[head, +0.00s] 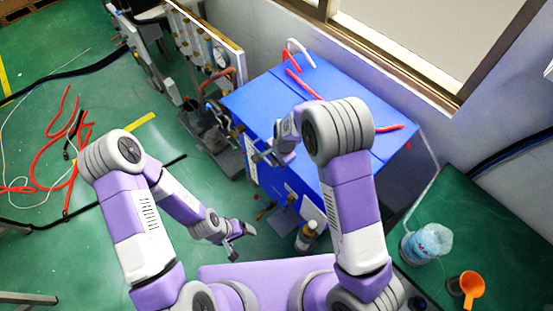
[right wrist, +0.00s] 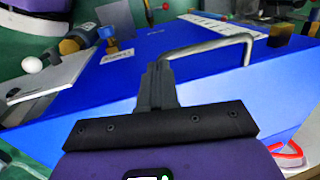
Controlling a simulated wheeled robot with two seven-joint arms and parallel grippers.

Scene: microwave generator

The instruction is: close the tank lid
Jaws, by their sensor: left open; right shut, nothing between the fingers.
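A large blue tank or cabinet (head: 255,100) stands in the middle of the head view, against the wall. Its flat blue top shows a seam near the right end; I cannot tell which part is the lid or how far it stands open. In the right wrist view a bent grey metal handle (right wrist: 215,45) sits on a blue panel (right wrist: 75,110). My right gripper (head: 262,157) is at the cabinet's left side in the head view. In the right wrist view its shut, empty fingers (right wrist: 157,72) are close to the handle's left end; contact is unclear. My left gripper (head: 236,246) is open and empty, low over the floor.
Red hoses (head: 300,82) lie on the cabinet top. A bottle (head: 306,236) stands by its front. Piping equipment (head: 210,55) stands behind left. Loose red hoses (head: 50,155) lie on the floor.

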